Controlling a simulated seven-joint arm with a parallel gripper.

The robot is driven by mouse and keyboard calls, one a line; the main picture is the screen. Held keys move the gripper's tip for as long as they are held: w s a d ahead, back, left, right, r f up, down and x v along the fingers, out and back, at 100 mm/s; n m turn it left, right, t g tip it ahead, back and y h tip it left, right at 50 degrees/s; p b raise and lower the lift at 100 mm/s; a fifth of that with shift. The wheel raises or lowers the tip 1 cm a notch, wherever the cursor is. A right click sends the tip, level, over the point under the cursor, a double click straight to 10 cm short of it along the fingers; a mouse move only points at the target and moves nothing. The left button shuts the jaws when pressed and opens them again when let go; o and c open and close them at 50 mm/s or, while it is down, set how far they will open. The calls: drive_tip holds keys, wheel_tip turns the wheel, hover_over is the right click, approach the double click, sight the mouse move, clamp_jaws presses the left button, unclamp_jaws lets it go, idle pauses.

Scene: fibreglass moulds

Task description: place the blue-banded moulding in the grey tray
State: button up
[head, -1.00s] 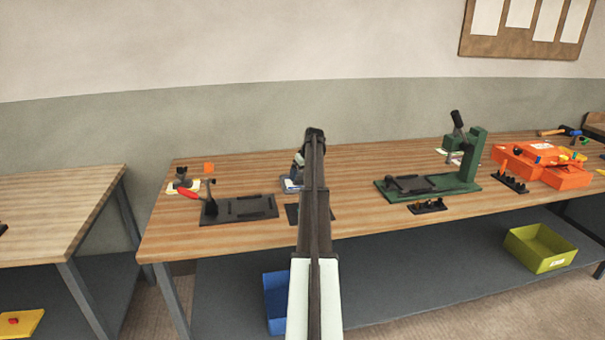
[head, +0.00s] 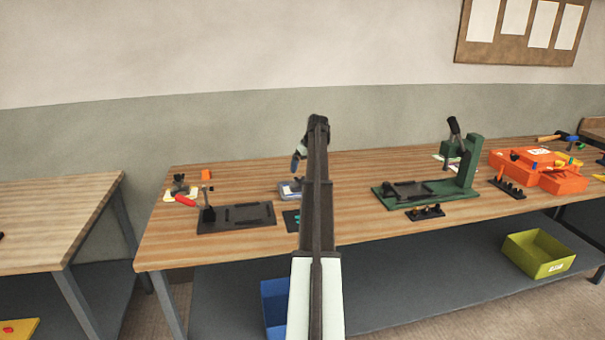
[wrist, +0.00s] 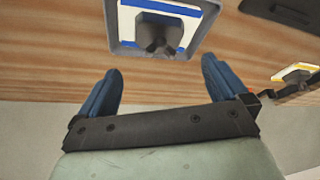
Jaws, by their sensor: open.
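The blue-banded moulding (wrist: 188,32), a white plate with blue edges and a dark raised piece in its middle, lies inside the grey tray (wrist: 114,28) at the top of the wrist view. In the head view the tray (head: 283,188) sits on the bench left of my arm, partly hidden by it. My gripper (wrist: 160,82) has its two blue fingers spread wide with nothing between them. It is apart from the moulding. In the head view my gripper (head: 296,163) is above the tray, mostly behind my arm.
A yellow-edged moulding (wrist: 297,74) shows right in the wrist view. In the head view, a black fixture with a red handle (head: 236,216) stands left. A green press (head: 466,165), black rack (head: 425,212) and orange case (head: 548,178) stand right.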

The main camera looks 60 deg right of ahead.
drive_tip(key=shift+v, duration=1.4)
